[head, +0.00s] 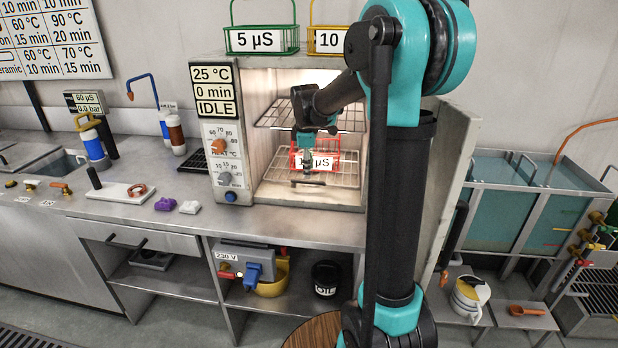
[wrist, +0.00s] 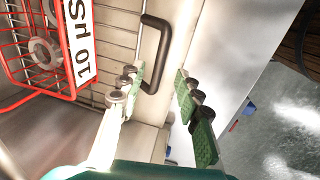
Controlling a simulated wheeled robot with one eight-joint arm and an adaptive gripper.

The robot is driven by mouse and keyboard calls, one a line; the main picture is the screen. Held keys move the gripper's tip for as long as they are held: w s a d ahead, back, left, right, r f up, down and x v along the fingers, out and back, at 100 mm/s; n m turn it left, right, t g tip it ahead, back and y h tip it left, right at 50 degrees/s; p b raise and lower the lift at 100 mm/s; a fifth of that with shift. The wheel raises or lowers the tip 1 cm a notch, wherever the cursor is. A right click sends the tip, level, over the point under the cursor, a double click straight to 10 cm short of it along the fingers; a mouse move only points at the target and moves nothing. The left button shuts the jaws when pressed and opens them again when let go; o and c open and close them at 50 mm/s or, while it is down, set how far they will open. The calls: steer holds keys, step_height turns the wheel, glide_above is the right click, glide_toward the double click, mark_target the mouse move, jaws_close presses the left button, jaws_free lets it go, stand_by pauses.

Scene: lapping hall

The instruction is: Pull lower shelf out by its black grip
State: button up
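The lower shelf (head: 335,181), a wire rack, lies inside the lit oven chamber. Its black grip (head: 308,184) is at the front edge and shows as a dark U-shaped handle (wrist: 153,60) in the wrist view. A red wire basket (wrist: 42,95) labelled 10 µS stands on this shelf; in the head view my gripper partly covers it. My gripper (head: 307,170) points down just above the grip. In the wrist view its green-padded fingers (wrist: 161,82) are apart with nothing held. The near end of the grip appears between the fingertips; I cannot tell whether they touch it.
An upper wire shelf (head: 270,116) is above, close to my wrist. The oven door (head: 452,165) stands open at the right. The control panel (head: 222,130) reading IDLE is at the left. The steel bench (head: 270,222) in front of the chamber is clear.

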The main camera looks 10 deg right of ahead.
mark_target(309, 181)
steer(key=shift+w+d+f, duration=0.1)
steer(key=shift+w+f, duration=0.1)
steer(key=shift+f, duration=0.95)
steer(key=shift+w+f, duration=0.2)
steer(key=shift+f, duration=0.95)
jaws_close()
